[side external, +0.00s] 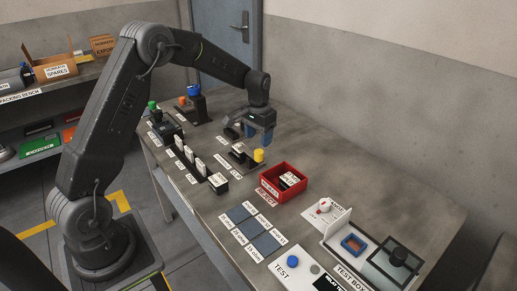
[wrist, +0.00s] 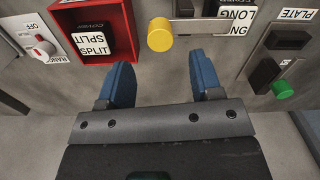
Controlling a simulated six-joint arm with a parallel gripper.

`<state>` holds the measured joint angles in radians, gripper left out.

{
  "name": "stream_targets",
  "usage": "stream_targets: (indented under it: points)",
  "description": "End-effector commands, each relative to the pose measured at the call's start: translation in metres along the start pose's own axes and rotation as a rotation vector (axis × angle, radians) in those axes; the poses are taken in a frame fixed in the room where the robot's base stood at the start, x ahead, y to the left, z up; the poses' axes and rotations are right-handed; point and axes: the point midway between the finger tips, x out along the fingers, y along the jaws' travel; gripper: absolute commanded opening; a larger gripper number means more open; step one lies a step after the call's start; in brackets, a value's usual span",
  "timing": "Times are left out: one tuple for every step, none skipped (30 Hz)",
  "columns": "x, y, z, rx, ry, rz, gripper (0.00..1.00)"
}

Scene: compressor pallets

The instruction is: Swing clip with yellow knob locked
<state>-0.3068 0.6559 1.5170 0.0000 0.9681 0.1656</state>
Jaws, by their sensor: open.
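The yellow knob (side external: 258,155) stands upright at the right end of a small dark fixture (side external: 240,158) on the bench. In the wrist view the yellow knob (wrist: 160,35) lies just beyond my fingertips, between their lines and apart from both. A dark block with a "LONG" label (wrist: 236,14) sits beside it. The clip arm is mostly out of the wrist frame, so whether it is locked cannot be told. My gripper (side external: 261,138) is open and empty, with blue fingers pointing down above the fixture. The gripper also shows in the wrist view (wrist: 163,76).
A red reject box (side external: 272,194) holding a part labelled "SPLIT" (wrist: 92,42) is close to the knob. A green-knob fixture (wrist: 284,89) is on the other side. Several dark parts (side external: 200,166) stand in a row. Blue pads (side external: 250,228) and a test box (side external: 350,270) lie nearer.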

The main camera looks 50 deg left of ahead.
Motion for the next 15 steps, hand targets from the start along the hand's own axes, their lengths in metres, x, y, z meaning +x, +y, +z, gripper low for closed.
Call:
stream_targets:
  points:
    - [-0.013, 0.0, -0.001, 0.0, 0.006, -0.001, 0.59]
    - [-0.02, 0.0, -0.001, 0.0, 0.006, -0.001, 0.59]
    - [-0.028, 0.0, -0.001, 0.0, 0.004, -0.001, 0.59]
    - [-0.034, 0.0, -0.001, 0.0, 0.005, -0.001, 0.59]
    - [-0.039, 0.0, -0.001, 0.0, 0.004, -0.001, 0.59]
    - [-0.046, 0.0, -0.001, 0.0, 0.004, -0.001, 0.59]
    - [-0.05, 0.0, 0.0, 0.0, 0.003, -0.001, 0.59]
    - [-0.054, 0.0, -0.001, 0.0, 0.003, -0.001, 0.59]
    - [-0.059, 0.0, -0.001, 0.0, 0.003, -0.001, 0.59]
    - [-0.062, 0.0, -0.001, 0.0, 0.002, -0.001, 0.59]
    - [-0.065, 0.0, -0.001, 0.0, 0.002, -0.001, 0.59]
    - [-0.067, 0.0, 0.0, 0.0, 0.002, 0.0, 0.59]
    - [-0.069, 0.0, 0.0, 0.0, 0.001, 0.0, 0.59]
    - [-0.07, 0.0, 0.0, 0.0, 0.0, 0.0, 0.59]
    - [-0.071, 0.0, 0.0, 0.0, 0.0, 0.0, 0.59]
